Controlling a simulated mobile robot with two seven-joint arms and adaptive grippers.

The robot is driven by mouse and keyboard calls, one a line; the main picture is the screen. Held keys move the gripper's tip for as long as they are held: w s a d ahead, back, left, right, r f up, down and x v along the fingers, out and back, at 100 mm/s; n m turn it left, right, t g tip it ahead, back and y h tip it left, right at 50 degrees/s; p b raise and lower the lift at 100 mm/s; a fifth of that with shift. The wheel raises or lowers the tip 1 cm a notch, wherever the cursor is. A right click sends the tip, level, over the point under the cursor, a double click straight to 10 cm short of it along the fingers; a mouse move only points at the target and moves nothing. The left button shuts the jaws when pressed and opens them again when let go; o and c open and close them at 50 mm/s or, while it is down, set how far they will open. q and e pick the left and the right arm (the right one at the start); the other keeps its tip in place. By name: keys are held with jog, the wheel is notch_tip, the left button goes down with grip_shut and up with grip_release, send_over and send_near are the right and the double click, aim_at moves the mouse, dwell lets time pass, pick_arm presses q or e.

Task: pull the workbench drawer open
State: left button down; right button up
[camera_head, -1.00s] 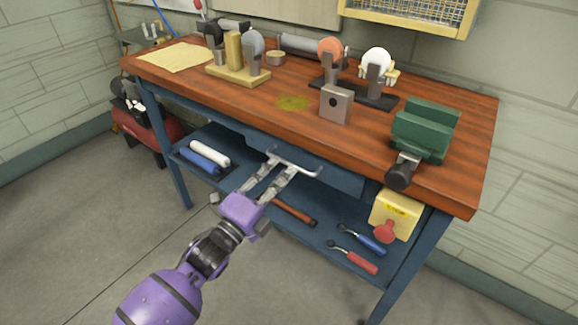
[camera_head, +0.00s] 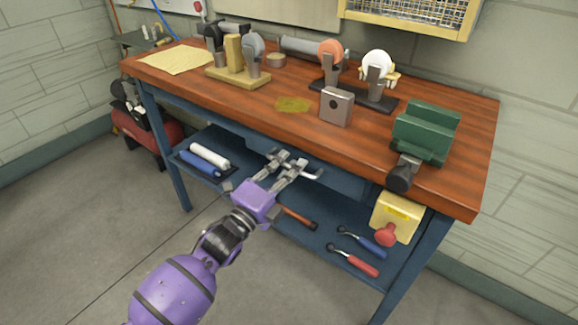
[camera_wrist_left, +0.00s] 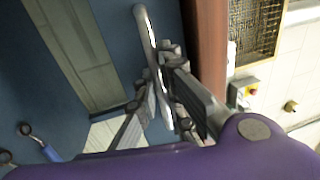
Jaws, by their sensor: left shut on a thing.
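The blue workbench drawer (camera_head: 342,180) sits under the wooden top, its front looking flush with the bench frame. Its pale metal bar handle (camera_head: 314,174) runs along the front and also shows in the left wrist view (camera_wrist_left: 145,30). My left gripper (camera_head: 285,161) reaches up to the handle from below and in front. Its fingers are shut on the bar, and in the wrist view the fingertips (camera_wrist_left: 164,72) cover the bar's lower stretch. My right gripper shows in neither view.
The workbench top (camera_head: 220,105) carries a green vise (camera_head: 427,132), a grey block (camera_head: 337,106) and grinder-like tools. The floor in front is clear.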

pick_arm(q)
jog(key=shift+s, duration=0.1)
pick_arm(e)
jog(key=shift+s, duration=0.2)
pick_arm(q)
jog(key=r+p+v, duration=0.2)
jog(key=p+v, duration=0.2)
jog(key=v, duration=0.9)
jog(key=r+p+v, duration=0.3)
jog(key=p+v, duration=0.1)
jog(key=v, duration=0.9)
jog(key=shift+v, duration=0.8)
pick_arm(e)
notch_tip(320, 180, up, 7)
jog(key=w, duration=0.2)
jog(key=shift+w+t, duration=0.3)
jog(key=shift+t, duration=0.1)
pick_arm(q)
jog(key=shift+r, duration=0.1)
jog(key=c, duration=2.1)
grip_release()
